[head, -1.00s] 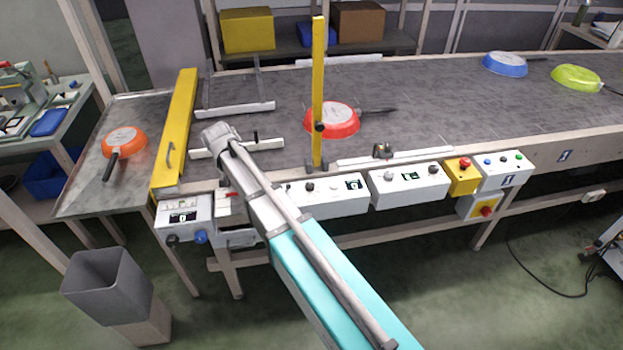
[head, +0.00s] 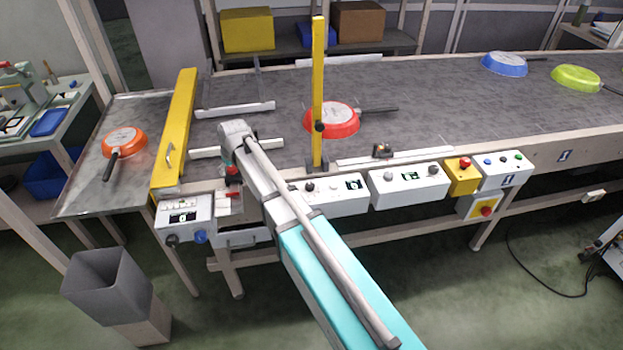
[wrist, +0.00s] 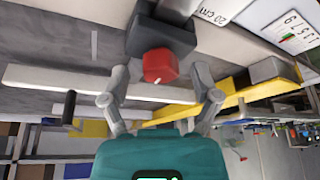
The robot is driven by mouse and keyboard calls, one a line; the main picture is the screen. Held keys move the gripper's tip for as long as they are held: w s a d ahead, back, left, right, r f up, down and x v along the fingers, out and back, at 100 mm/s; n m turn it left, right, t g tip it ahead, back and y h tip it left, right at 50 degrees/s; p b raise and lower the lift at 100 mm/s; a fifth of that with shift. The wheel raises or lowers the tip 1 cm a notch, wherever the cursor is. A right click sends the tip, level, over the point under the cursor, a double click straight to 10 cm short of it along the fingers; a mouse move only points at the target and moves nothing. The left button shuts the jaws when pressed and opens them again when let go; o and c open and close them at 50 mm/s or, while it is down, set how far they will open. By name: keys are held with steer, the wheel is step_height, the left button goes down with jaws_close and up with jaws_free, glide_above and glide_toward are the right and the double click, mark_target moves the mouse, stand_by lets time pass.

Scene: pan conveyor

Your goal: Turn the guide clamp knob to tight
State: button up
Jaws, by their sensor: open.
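The guide clamp knob (wrist: 160,66) is a red, faceted knob with a small white mark, on a dark grey block (wrist: 160,36) in the wrist view. My gripper (wrist: 166,76) is open, with one finger on each side of the knob. A small gap seems to show at the right finger; contact at the left finger is unclear. In the head view a small red knob (head: 232,171) shows beside my arm's end, and my fingers are mostly hidden there.
A white guide rail (head: 262,146) and a yellow post (head: 318,90) stand close to my arm. A red pan (head: 333,119) lies on the belt (head: 430,105). White control boxes (head: 408,186) line the front edge. An orange pan (head: 124,141) lies at the left.

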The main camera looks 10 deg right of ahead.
steer(key=shift+w+d+n+g+y, duration=0.1)
steer(key=shift+n+g+y, duration=0.4)
steer(key=shift+n, duration=1.4)
steer(key=shift+r, duration=0.2)
steer(key=p+v, duration=1.3)
steer(key=v, duration=0.1)
steer(key=s+d+f+m+g+h, duration=0.2)
steer(key=s+d+m, duration=0.5)
steer(key=s+d, duration=1)
steer(key=shift+s+f+m+g+h+b, duration=0.25)
steer(key=shift+s+m+g+h+b, duration=0.05)
steer(key=shift+s, duration=0.6)
steer(key=shift+m, duration=0.7)
steer(key=s+d, duration=0.2)
steer(key=s, duration=0.1)
steer(key=shift+s, duration=0.2)
